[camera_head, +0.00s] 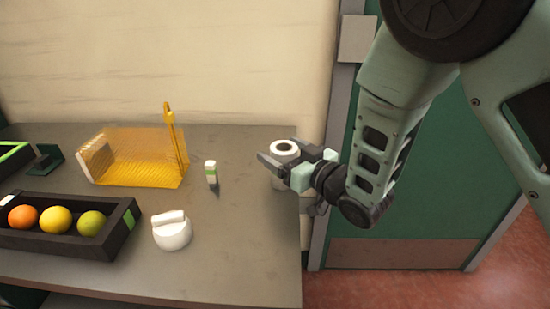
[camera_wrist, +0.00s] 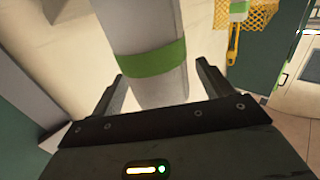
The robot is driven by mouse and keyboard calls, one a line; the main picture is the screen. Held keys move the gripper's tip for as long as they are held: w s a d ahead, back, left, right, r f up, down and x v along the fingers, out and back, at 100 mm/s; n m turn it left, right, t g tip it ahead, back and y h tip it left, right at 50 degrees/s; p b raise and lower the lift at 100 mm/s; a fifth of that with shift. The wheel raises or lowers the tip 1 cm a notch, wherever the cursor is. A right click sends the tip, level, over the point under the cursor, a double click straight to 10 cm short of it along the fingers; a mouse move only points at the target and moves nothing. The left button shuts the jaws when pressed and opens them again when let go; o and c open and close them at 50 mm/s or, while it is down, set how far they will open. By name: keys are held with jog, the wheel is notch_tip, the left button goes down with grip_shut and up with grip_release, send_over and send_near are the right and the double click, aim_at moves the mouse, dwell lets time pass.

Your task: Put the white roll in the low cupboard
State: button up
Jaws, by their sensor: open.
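The white roll (camera_head: 285,148) stands upright at the right end of the grey counter, its dark hole facing up. My gripper (camera_head: 276,168) is at the roll, its open fingers level with the roll's side and hiding part of it. In the wrist view, a pale column with a green band (camera_wrist: 155,62) shows between my gripper's spread fingers (camera_wrist: 160,85). It appears to be the roll, but the head view shows no band. I cannot tell whether the fingers touch it. I cannot make out the low cupboard with certainty.
On the counter (camera_head: 240,245) stand a yellow wire basket (camera_head: 140,158), a small white-and-green item (camera_head: 211,172), a white pot (camera_head: 172,234) and a black tray (camera_head: 55,240) of fruit. A green door (camera_head: 425,195) is at right. The counter's front middle is clear.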

jog(key=c, duration=1.2)
